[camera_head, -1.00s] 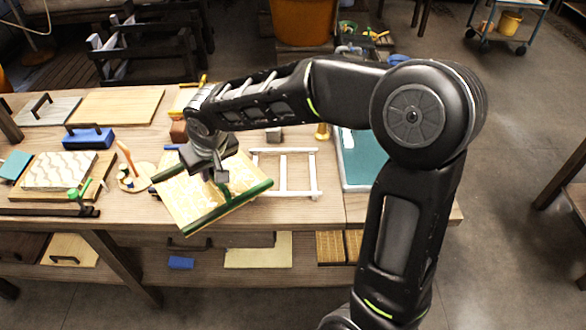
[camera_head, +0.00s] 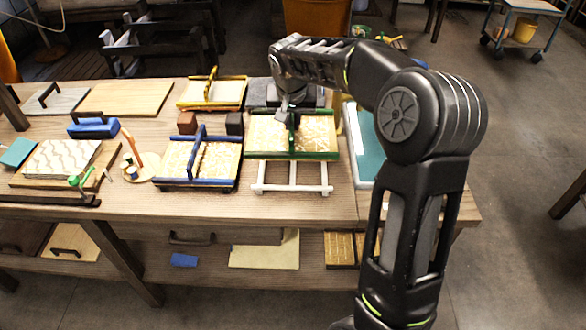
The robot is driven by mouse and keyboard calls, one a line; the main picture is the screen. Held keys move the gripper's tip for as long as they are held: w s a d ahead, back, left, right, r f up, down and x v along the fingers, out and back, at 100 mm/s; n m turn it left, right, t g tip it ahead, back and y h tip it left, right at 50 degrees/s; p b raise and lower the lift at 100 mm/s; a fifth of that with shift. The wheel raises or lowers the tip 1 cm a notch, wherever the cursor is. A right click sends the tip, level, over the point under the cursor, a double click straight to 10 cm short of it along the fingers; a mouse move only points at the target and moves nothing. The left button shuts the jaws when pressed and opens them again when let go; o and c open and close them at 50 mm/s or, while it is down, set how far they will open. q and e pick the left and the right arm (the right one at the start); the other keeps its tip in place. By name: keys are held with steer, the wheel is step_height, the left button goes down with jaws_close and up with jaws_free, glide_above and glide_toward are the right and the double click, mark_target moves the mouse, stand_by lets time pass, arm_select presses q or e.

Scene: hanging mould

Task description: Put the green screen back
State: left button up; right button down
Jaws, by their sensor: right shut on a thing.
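The green screen (camera_head: 265,133) is a pale, cream patterned panel with a green bar along its near edge. My right gripper (camera_head: 287,112) is shut on it near the middle, and the arm hides part of its far side. The screen looks about level and square to the table. It covers the far part of a white rack (camera_head: 291,188), whose near rails and crossbar show in front. I cannot tell whether the screen touches the rack. My left gripper is not in view.
A blue-framed screen (camera_head: 175,160) stands close on the left, with a yellow-framed one (camera_head: 212,93) behind it. The front table strip is clear.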

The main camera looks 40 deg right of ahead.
steer(key=shift+d, duration=0.2)
step_height(320, 180, down, 6)
steer(key=shift+p, duration=0.3)
steer(key=shift+f, duration=0.1)
step_height(320, 180, down, 3)
steer(key=shift+r, duration=0.1)
steer(key=shift+f, duration=0.45)
steer(key=shift+f, duration=0.25)
steer(key=c, duration=1.5)
jaws_free()
